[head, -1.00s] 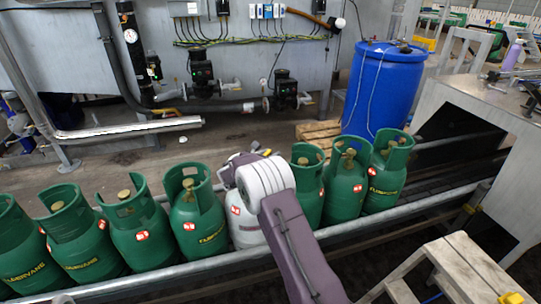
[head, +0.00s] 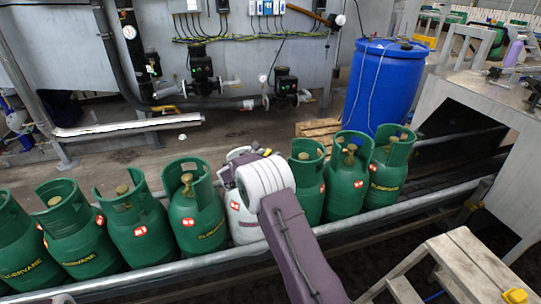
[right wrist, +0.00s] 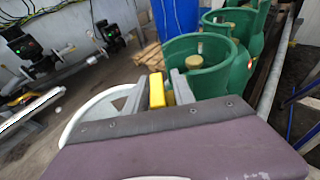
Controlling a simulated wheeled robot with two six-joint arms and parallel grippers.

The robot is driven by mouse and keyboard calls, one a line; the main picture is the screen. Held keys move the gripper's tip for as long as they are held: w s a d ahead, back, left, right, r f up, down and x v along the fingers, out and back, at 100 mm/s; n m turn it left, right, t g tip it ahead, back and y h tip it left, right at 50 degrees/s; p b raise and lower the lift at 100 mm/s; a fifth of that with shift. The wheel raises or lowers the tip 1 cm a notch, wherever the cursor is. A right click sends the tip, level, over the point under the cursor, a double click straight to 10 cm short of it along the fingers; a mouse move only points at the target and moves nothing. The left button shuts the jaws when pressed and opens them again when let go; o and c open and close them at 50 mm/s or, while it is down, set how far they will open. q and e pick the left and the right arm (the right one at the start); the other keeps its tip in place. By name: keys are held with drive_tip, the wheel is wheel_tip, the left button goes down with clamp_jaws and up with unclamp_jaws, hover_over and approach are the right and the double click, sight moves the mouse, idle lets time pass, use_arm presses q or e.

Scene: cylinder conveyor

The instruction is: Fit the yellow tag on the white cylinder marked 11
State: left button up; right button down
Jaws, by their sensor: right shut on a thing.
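The white cylinder (head: 239,223) stands upright in the row of green ones. The mark on it is too small to read. My right gripper is over its top, its fingers hidden in the head view by my wrist. In the right wrist view my right gripper (right wrist: 156,92) is shut on the yellow tag (right wrist: 157,90), which stands up between the fingers. The white cylinder's curved collar (right wrist: 92,108) shows just left of the fingers there. I cannot tell whether the tag touches the cylinder. My left gripper is not in view.
Several green cylinders stand close on both sides, one (head: 197,215) left and one (head: 307,185) right. A metal rail (head: 170,272) runs along the front. A blue drum (head: 382,95) stands behind, and a wooden step stool (head: 455,260) is at front right.

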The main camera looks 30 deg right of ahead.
drive_tip(key=shift+f+b, duration=0.4)
drive_tip(key=shift+f, duration=0.2)
drive_tip(key=c, duration=1)
unclamp_jaws()
drive_tip(key=shift+o, duration=0.2)
drive_tip(key=v, duration=0.9)
drive_tip(key=shift+p, duration=0.45)
